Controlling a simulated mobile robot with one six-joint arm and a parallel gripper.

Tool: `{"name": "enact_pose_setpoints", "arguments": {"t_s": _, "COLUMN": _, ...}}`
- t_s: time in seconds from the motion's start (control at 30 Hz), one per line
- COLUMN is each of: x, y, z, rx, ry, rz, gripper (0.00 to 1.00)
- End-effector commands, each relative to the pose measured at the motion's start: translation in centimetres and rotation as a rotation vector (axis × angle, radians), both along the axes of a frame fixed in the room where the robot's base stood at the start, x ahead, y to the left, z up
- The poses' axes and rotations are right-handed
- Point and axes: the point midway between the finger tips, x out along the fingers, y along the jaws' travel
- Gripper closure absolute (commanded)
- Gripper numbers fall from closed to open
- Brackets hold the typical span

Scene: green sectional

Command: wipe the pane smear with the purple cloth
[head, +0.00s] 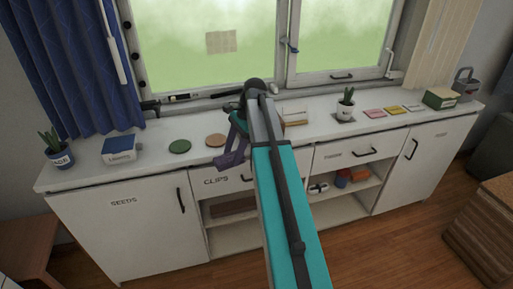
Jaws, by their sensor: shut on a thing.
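The pane smear (221,41) is a tan, squarish patch on the left window pane. My gripper (236,143) is over the front edge of the white counter (100,165), below and apart from the pane. It is shut on the purple cloth (230,160), which hangs folded beneath it in front of the counter edge. My arm hides part of the fingers and the counter behind it.
A blue curtain (70,70) hangs left of the window.

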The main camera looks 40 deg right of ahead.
Motion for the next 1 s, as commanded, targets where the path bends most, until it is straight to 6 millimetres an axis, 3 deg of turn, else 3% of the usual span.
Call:
{"name": "enact_pose_setpoints", "arguments": {"t_s": 0.03, "x": 0.5, "y": 1.6, "z": -0.1, "rx": 0.000, "ry": 0.000, "rz": 0.055, "gripper": 0.68}}
{"name": "enact_pose_setpoints", "arguments": {"t_s": 0.3, "x": 1.9, "y": 9.4, "z": -0.5, "rx": 0.001, "ry": 0.001, "rz": 0.338, "gripper": 0.68}}
{"name": "enact_pose_setpoints", "arguments": {"t_s": 0.6, "x": 2.3, "y": 17.5, "z": -0.8, "rx": 0.005, "ry": 0.002, "rz": 0.634, "gripper": 0.68}}
{"name": "enact_pose_setpoints", "arguments": {"t_s": 0.8, "x": 2.1, "y": 20.6, "z": -0.9, "rx": 0.008, "ry": 0.003, "rz": 0.750, "gripper": 0.68}}
{"name": "enact_pose_setpoints", "arguments": {"t_s": 1.0, "x": 2.1, "y": 21.3, "z": -1.0, "rx": 0.009, "ry": 0.003, "rz": 0.780, "gripper": 0.68}}
